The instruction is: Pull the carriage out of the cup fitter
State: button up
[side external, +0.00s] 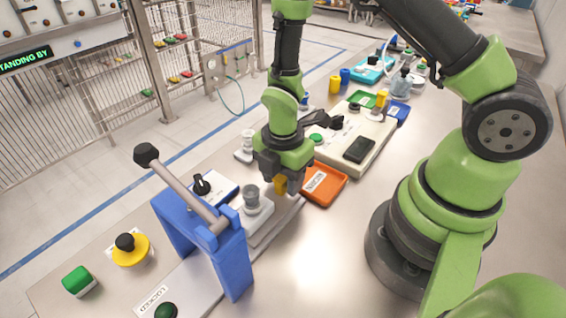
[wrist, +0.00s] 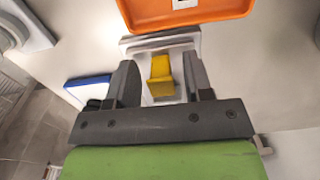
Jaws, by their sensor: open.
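The cup fitter (side external: 236,262) is a blue frame with a grey lever ending in a black knob (side external: 146,154), raised to the upper left. A pale flat carriage (side external: 276,224) extends from the frame toward my gripper, with a grey stepped cup piece (side external: 257,206) on it. A yellow tab (side external: 280,184) stands at its far end. My gripper (side external: 284,187) is directly above that end, pointing down. In the wrist view, the yellow tab (wrist: 160,74) lies between my open fingers (wrist: 158,66), with gaps on both sides. Whether the carriage reaches inside the frame is hard to tell.
An orange tray (side external: 325,186) lies close beyond the tab. A white-and-blue plate with a black knob (side external: 202,186) is left of the carriage. A cream box (side external: 345,140) stands behind the tray. The table to the right of the carriage is clear.

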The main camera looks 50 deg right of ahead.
notch_tip(320, 180, up, 10)
jog(key=shift+f, duration=0.2)
dwell(0.3)
jog(key=shift+r, duration=0.2)
jog(key=s+r+m+t+y, duration=0.1)
jog(key=s+r+m+t, duration=0.2)
jog(key=r+m, duration=0.6)
jog(key=s+r+m+t+y, duration=0.1)
jog(key=s+r+m+t, duration=0.3)
jog(key=s+r+m, duration=0.4)
jog(key=r+m, duration=0.1)
jog(key=m, duration=0.4)
jog(key=shift+d, duration=0.4)
